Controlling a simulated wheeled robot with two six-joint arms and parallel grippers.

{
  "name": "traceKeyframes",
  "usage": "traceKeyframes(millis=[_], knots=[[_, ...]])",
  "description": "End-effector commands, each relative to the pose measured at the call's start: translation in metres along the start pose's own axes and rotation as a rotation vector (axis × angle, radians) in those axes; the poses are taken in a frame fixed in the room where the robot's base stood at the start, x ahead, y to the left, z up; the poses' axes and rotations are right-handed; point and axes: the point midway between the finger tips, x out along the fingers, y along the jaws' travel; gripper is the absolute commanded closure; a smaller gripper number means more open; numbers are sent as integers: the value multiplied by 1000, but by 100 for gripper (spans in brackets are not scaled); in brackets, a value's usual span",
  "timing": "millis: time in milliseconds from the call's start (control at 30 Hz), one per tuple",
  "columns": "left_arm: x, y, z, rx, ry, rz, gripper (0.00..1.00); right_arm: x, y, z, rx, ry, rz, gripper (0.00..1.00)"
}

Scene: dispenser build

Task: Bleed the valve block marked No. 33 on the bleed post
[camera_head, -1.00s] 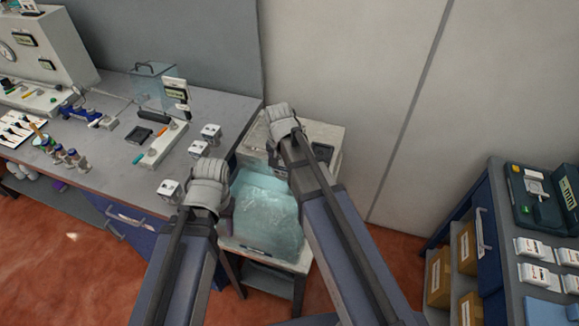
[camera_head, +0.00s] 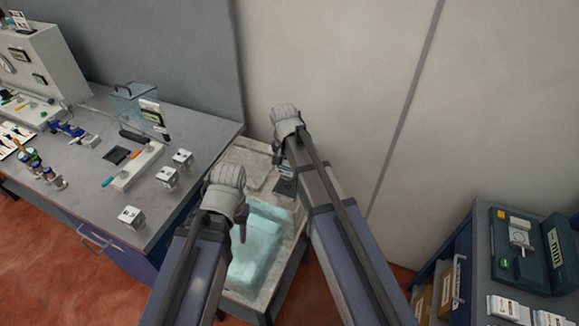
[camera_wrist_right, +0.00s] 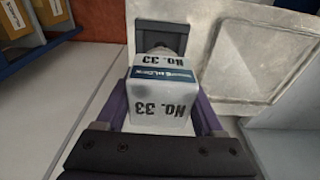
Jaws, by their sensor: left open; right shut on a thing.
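The white valve block marked No. 33 (camera_wrist_right: 162,95), with a dark blue label band, sits between the purple fingers of my right gripper (camera_wrist_right: 163,105) in the right wrist view. The gripper is shut on it. A dark squared piece (camera_wrist_right: 161,30) stands just beyond the block; I cannot tell whether it is the bleed post or whether they touch. In the head view my right arm reaches over the back of the pale stand (camera_head: 265,155), and its wrist mostly hides the jaws. My left gripper (camera_head: 241,224) is open, pointing down over the teal basin (camera_head: 256,262).
A wall rises behind the stand. A dark case (camera_head: 530,255) sits on the right-hand bench (camera_head: 478,290). Red floor lies between.

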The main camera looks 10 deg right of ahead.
Motion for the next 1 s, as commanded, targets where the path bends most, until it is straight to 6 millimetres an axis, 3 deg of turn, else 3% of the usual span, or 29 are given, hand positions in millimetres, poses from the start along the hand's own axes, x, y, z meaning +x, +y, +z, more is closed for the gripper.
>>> traceKeyframes(millis=[500,1000], knots=[[48,5,-3,3,0,-1,50,48,0,6,0,0,0,100],[52,5,-3,2,0,-1,50,52,0,6,0,0,0,100]])
